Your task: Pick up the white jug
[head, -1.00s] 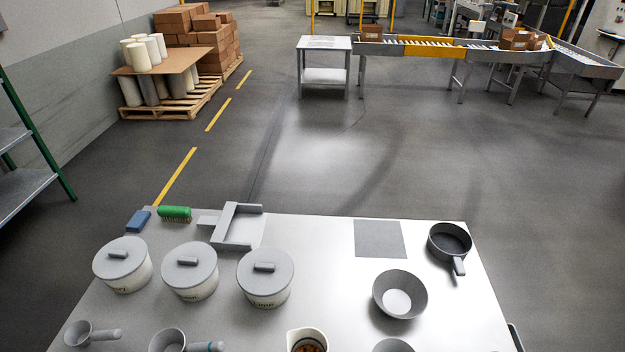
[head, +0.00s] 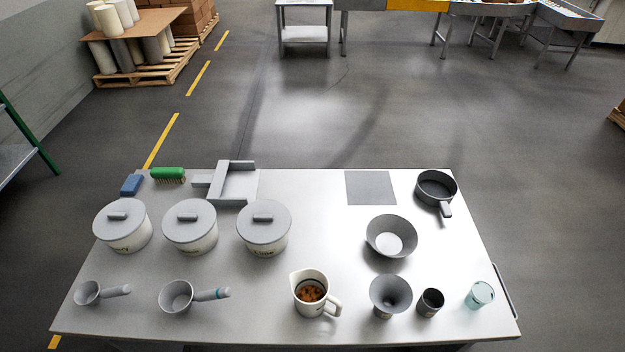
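The white jug (head: 312,293) stands upright near the front edge of the table, around the middle. Its spout points to the upper left and its handle to the lower right. Small orange-brown pieces lie inside it. Neither of my grippers shows in the head view, and nothing is touching the jug.
The table (head: 330,210) also bears several lidded pots (head: 122,232) at left, scoops (head: 177,297) in front of them, a grey bowl (head: 391,237), a funnel-shaped vessel (head: 390,296), a dark cup (head: 430,303), a teal-topped cup (head: 480,295) and a pan (head: 436,188). Clear surface lies left of the jug.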

